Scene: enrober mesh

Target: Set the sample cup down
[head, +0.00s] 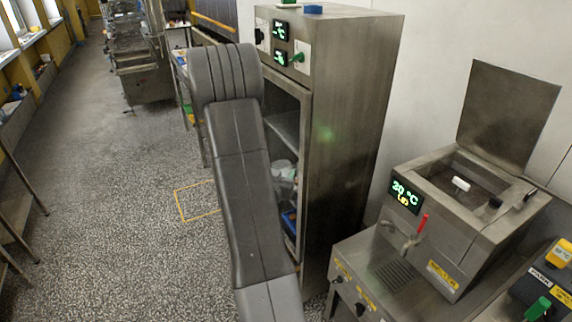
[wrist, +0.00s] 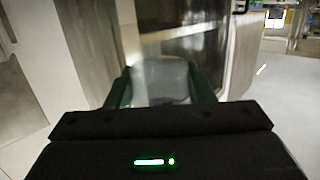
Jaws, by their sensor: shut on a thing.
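The sample cup (wrist: 160,75) is a clear, pale vessel in the middle of the wrist view. My gripper (wrist: 160,88) is shut on it, with a dark green finger on each side. The cup's lower part is hidden by the gripper body, and I cannot tell what is in it. No surface shows touching the cup. In the head view, my grey arm stands in front of the steel cabinet, and I cannot make out the gripper or the held cup there.
A tall steel cabinet (head: 350,130) has an open front with shelves and a whitish item (head: 284,180) inside. The melter (head: 455,225) at right has its lid (head: 508,105) raised, a red-handled tap (head: 421,223) and a drip grate (head: 394,273). Floor (head: 120,200) at left is clear.

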